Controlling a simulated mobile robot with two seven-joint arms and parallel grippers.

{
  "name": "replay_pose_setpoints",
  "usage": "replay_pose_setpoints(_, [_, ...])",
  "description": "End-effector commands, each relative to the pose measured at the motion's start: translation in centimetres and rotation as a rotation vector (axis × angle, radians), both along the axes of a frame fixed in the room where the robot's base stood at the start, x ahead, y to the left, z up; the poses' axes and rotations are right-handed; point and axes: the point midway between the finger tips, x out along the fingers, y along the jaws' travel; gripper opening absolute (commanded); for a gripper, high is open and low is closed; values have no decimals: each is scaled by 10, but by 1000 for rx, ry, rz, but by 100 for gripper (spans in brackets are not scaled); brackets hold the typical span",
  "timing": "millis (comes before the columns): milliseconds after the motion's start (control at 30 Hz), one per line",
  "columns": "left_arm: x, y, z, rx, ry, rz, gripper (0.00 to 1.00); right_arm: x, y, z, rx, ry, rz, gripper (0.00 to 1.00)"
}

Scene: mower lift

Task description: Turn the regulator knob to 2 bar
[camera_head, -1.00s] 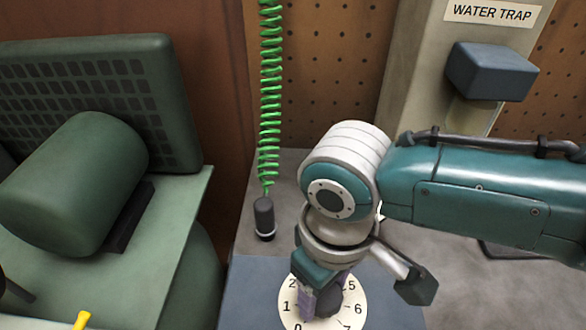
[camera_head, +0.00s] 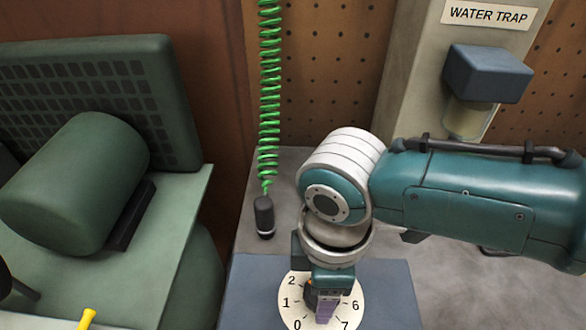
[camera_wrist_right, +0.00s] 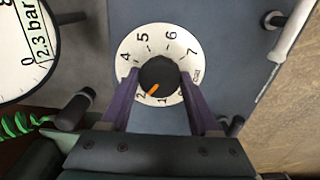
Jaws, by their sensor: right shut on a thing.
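The regulator knob (camera_wrist_right: 158,74) is black with an orange pointer, on a round cream dial (camera_wrist_right: 127,50) with numbers. In the right wrist view the pointer is aimed close to the 2. My right gripper (camera_wrist_right: 159,76) is shut on the knob, with one purple finger on each side. In the head view the dial (camera_head: 290,305) is low in the picture, and my right gripper (camera_head: 322,300) covers much of it and the knob. A round white gauge (camera_wrist_right: 14,50) labelled 2.3 bar is partly in the wrist view; its needle is not visible. My left gripper is not in view.
A green coiled hose (camera_head: 269,95) hangs down to a dark fitting (camera_head: 264,215) behind the dial. A water trap (camera_head: 487,75) is on a post at the back right. A green machine (camera_head: 75,185) stands left, with a yellow-handled tool (camera_head: 86,318) in front.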

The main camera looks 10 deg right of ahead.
Motion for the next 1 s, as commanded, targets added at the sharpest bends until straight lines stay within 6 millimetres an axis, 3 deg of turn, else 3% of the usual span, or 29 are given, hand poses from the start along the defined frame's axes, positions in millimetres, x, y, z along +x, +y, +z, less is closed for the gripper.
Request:
replay_pose_setpoints(633, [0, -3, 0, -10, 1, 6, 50, 0, 0, 0, 0, 0, 53, 7])
replay_pose_setpoints(667, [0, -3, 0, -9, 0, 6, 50, 0, 0, 0, 1, 0, 53, 63])
replay_pose_setpoints(900, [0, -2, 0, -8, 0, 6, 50, 0, 0, 0, 0, 0, 52, 90])
replay_pose_setpoints(1000, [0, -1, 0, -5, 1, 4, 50, 0, 0, 0, 0, 0, 52, 91])
